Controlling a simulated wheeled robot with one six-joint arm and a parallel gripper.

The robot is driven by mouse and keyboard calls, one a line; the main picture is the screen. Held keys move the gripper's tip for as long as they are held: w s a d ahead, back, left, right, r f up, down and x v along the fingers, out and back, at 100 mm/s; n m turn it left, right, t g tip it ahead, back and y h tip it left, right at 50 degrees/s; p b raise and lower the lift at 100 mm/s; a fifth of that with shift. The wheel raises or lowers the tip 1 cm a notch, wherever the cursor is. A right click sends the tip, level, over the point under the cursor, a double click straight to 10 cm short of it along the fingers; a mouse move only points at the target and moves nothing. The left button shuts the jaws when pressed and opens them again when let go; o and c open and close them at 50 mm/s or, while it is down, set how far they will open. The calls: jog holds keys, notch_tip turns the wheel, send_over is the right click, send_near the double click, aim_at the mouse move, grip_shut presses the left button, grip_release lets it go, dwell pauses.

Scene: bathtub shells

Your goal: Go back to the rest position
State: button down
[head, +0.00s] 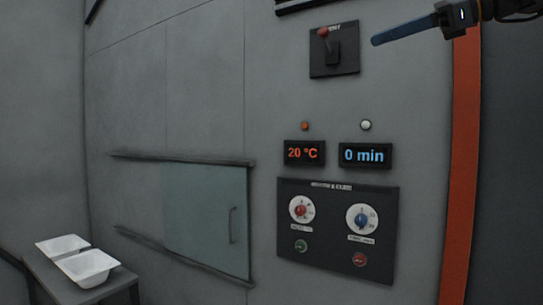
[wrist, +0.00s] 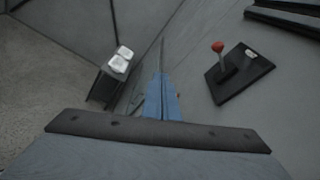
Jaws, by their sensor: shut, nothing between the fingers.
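My gripper (head: 405,28) shows at the top right of the head view, with blue fingers pointing left. It is shut and empty. In the wrist view its blue fingers (wrist: 162,98) lie together in the middle. It is in the air in front of the grey panel wall, to the right of a black switch plate with a red-knobbed lever (head: 324,32). The lever also shows in the wrist view (wrist: 218,47), to the right of the fingers. The fingertips appear apart from the lever.
Two white tub shells (head: 86,267) sit on a small grey table (head: 118,283) at lower left. A sliding glass door (head: 205,215) is in the wall. A control panel (head: 335,269) has red and blue dials. Displays read 20 °C (head: 303,153) and 0 min (head: 364,156). An orange strip (head: 460,170) runs down the right.

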jog(key=w+a+f+n+g+h, duration=0.1)
jog(key=w+f+n+g+h, duration=0.15)
jog(key=f, duration=1.65)
jog(key=w+a+f+n+g+h, duration=0.15)
jog(key=f+h, duration=0.25)
jog(key=f, duration=1.5)
jog(key=s+f+n+g+h, duration=0.1)
jog(key=s+f+n, duration=0.4)
jog(key=f, duration=0.5)
jog(key=s+a+f+n+g+h, duration=0.1)
jog(key=s+f+n+h, duration=0.2)
jog(key=s+f+n, duration=0.2)
jog(key=s+a+f+n+g+h, duration=0.1)
jog(key=s+f+n+g+h, duration=0.1)
jog(key=s+f+n, duration=0.3)
jog(key=s+f, duration=0.4)
jog(key=f, duration=0.6)
jog(key=shift+s+a+f+n+b, duration=0.2)
jog(key=shift+n+b, duration=0.1)
jog(key=shift+b, duration=0.1)
jog(key=shift+d, duration=0.1)
